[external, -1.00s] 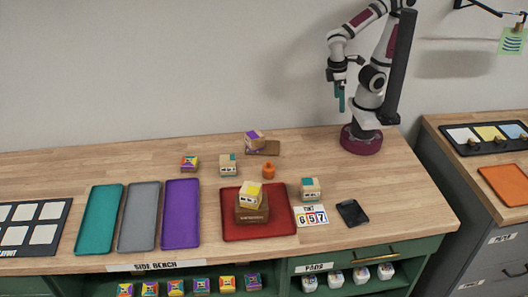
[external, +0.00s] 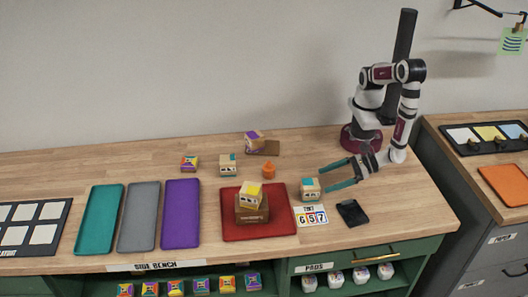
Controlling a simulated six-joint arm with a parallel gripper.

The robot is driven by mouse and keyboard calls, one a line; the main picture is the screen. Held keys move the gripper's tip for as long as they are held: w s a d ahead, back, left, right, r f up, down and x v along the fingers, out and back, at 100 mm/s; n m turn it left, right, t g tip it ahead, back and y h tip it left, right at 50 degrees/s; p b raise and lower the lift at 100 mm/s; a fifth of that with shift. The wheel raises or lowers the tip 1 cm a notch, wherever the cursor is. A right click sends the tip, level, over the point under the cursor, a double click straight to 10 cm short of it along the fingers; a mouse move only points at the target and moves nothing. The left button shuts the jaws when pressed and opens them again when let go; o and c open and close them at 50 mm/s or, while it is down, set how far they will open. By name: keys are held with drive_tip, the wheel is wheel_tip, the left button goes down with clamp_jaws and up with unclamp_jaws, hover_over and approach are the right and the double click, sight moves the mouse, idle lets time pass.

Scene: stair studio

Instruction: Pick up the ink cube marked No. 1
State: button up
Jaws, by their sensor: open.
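Several cubes stand on the bench, and their small markings are too small to read, so I cannot tell which is No. 1. A teal-topped wooden cube (external: 310,189) stands right of the red tray. Another teal-topped cube (external: 228,165) stands behind that tray. A yellow-topped cube (external: 250,192) sits on a brown block (external: 252,213) in the red tray. A purple-topped cube (external: 254,140) is at the back, and a multicoloured cube (external: 189,163) is to the left. My gripper (external: 328,176) is open and empty, its teal fingers pointing left, beside the right-hand teal-topped cube.
The red tray (external: 284,226) lies mid-bench, with purple (external: 181,215), grey (external: 139,217) and teal (external: 99,219) trays to its left. A number card (external: 311,216) and a black pad (external: 352,212) lie in front of my gripper.

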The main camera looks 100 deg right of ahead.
sight(316, 183)
drive_tip(key=x, duration=0.7)
drive_tip(key=shift+s+d, duration=0.1)
drive_tip(key=shift+d, duration=0.05)
drive_tip(key=c, duration=1.5)
